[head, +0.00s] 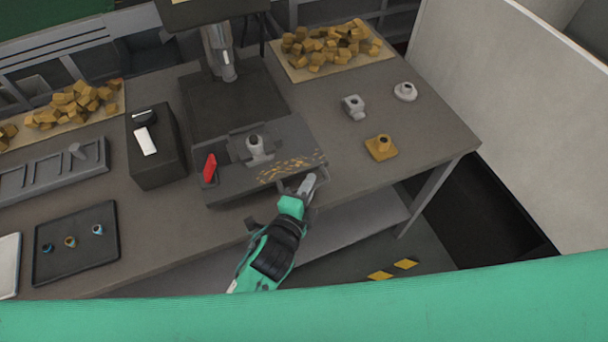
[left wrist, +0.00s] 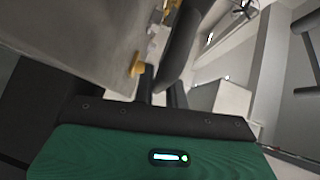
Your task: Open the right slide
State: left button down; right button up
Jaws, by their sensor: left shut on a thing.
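A dark machine base (head: 235,100) stands at the middle of the grey table, with a dark front platform (head: 285,135) that bears a round grey fitting (head: 256,148) and a red lever (head: 210,168). Yellow flecks mark the platform's front right part. My left gripper (head: 309,184) is at the platform's front right edge, shut on a grey part there, which looks like the slide's handle. The fingers mostly hide that part. I cannot tell how far the slide is out. My right gripper is in neither view.
A yellow block with a knob (head: 381,148) and two grey fittings, one of them blocky (head: 354,106), the other round (head: 405,91), stand on the right. A black box (head: 155,155) and a dark tray (head: 75,246) of small rings are on the left. A pale wall (head: 520,100) rises at right.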

pick_arm(q)
jog(key=shift+s, duration=0.15)
jog(key=c, duration=1.4)
grip_release()
jog(key=shift+c, duration=0.2)
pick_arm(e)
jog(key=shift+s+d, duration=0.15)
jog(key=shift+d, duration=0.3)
pick_arm(q)
jog(key=b+v, duration=0.2)
jog(key=v, duration=1.1)
jog(key=shift+s+a+b, duration=0.2)
jog(key=shift+s+b, duration=0.05)
jog(key=shift+b, duration=0.05)
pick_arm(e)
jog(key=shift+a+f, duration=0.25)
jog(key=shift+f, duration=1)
